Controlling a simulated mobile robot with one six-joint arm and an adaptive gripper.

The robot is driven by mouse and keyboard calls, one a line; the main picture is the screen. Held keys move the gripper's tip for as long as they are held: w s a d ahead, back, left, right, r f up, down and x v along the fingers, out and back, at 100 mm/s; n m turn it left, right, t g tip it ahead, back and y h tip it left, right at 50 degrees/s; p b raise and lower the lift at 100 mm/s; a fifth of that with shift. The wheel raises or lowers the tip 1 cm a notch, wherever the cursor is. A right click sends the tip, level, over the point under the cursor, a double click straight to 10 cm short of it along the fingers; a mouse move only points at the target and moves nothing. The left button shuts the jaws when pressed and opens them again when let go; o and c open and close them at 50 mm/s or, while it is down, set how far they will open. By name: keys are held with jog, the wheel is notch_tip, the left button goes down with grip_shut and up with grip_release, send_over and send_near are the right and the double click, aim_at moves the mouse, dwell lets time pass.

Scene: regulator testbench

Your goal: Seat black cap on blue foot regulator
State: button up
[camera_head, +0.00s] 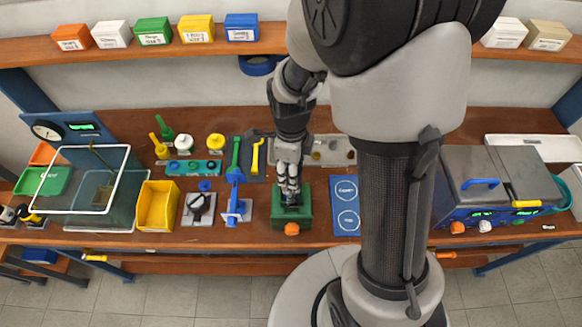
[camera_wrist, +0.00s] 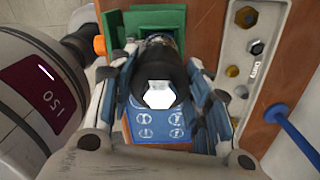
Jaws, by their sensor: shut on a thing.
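My gripper (camera_head: 290,192) points down over a green vise (camera_head: 290,220) with an orange knob at its front. In the wrist view its fingers (camera_wrist: 168,95) are shut on a dark cylindrical piece, seemingly the black cap (camera_wrist: 158,65), which shows a bright white hexagon on its near end. The green vise body (camera_wrist: 165,18) shows just beyond the held piece. The fingers and the piece hide what is in the vise, so I cannot tell whether the blue foot regulator is there or whether the cap touches it.
A blue mat (camera_head: 346,206) with circled marks lies right of the vise. Left are a blue upright fixture (camera_head: 235,208), a white plate with a black knob (camera_head: 198,207), and a yellow bin (camera_head: 158,206). A metal tray with nuts (camera_wrist: 240,75) lies behind.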

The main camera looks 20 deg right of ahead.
jog(key=shift+f+b, duration=2.05)
jog(key=shift+f, duration=0.5)
dwell(2.3)
jog(key=o, duration=1.2)
jog(key=shift+o, duration=0.2)
jog(key=o, duration=0.4)
jog(key=shift+r, duration=0.1)
jog(key=shift+r+p, duration=3.2)
jog(key=shift+r, duration=0.75)
